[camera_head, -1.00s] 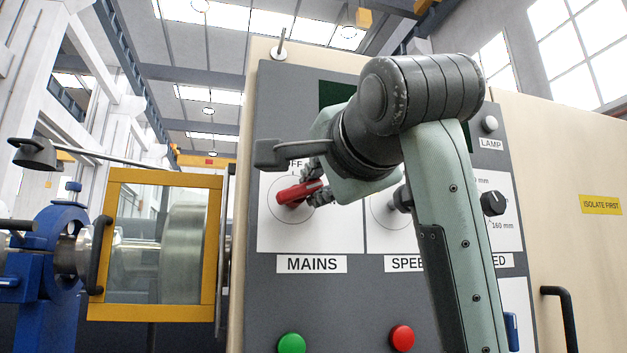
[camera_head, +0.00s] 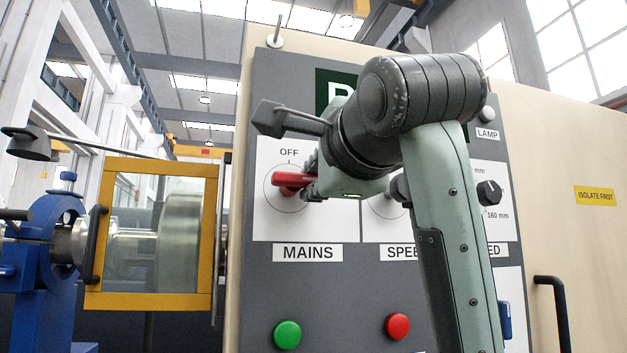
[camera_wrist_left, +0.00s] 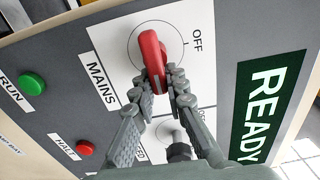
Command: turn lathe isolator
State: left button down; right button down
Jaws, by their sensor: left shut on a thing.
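The lathe isolator is a red handle (camera_head: 287,180) on a round dial on a white plate, above the label MAINS. OFF is printed at the top of the dial. The handle lies about level, crosswise to the OFF mark. My left gripper (camera_head: 308,182) is shut on the handle's right part and hides it. In the left wrist view the red handle (camera_wrist_left: 148,52) sits between the fingertips of my left gripper (camera_wrist_left: 162,84), with OFF to its side. My right gripper is not in view.
A speed knob (camera_head: 399,190) is close beside my left gripper, partly hidden by my arm. Green (camera_head: 287,335) and red (camera_head: 397,326) buttons sit lower on the grey panel. A yellow-framed guard (camera_head: 152,300) stands left of the panel.

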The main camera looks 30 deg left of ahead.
pick_arm(q)
jog(key=c, duration=1.5)
grip_release()
jog(key=shift+c, duration=0.2)
jog(key=v, duration=0.7)
jog(key=shift+s+d, duration=0.2)
